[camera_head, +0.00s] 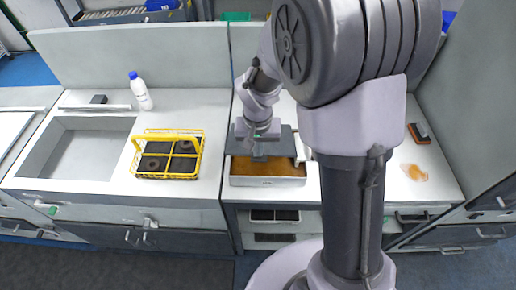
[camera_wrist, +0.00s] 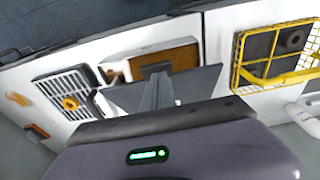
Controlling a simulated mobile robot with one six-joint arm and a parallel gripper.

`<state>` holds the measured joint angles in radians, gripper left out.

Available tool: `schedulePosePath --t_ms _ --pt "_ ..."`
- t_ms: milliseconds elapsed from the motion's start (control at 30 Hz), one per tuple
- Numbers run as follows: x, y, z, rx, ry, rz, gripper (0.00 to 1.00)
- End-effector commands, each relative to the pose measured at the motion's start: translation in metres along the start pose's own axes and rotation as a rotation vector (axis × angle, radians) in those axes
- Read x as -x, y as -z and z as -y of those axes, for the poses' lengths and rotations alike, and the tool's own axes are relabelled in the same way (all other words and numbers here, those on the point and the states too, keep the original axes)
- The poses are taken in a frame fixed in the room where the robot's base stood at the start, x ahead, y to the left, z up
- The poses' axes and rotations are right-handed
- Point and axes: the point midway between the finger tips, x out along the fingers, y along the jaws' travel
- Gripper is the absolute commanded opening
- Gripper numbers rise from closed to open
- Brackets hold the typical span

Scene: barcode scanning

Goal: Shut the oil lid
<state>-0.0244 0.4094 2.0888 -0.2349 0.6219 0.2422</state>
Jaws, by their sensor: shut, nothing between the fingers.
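The oil box (camera_head: 268,181) is a white-walled tray on the right counter with orange-brown oil inside. It also shows in the wrist view (camera_wrist: 187,56). The grey lid (camera_head: 290,143) is at the box's back side, raised, so the oil is uncovered at the front. In the wrist view the lid (camera_wrist: 198,82) spreads to both sides of my fingers. My gripper (camera_head: 260,154) is shut and empty, at the lid and over the back part of the oil. Its fingertips (camera_wrist: 155,70) overlap the lid in view; I cannot tell whether they touch it.
A yellow wire basket (camera_head: 169,155) with dark compartments stands to the left. A white bottle (camera_head: 141,92) and a sink basin (camera_head: 75,147) are further left. My arm hides part of the right counter.

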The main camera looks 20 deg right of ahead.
Motion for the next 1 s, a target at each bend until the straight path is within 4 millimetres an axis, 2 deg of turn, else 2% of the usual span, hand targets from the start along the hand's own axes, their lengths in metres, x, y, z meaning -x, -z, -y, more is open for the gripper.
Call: schedulePosePath --t_ms 200,400,633,767,1000 --pt "-0.036 -0.017 0.000 0.003 -0.001 -0.097 0.00" --pt "-0.061 -0.032 0.001 0.002 0.001 -0.198 0.00" --pt "-0.099 -0.044 0.000 0.000 0.001 -0.221 0.00" --pt "-0.108 -0.047 0.000 0.000 0.001 -0.221 0.00" --pt "-0.109 -0.049 -0.001 0.000 -0.001 -0.215 0.00"
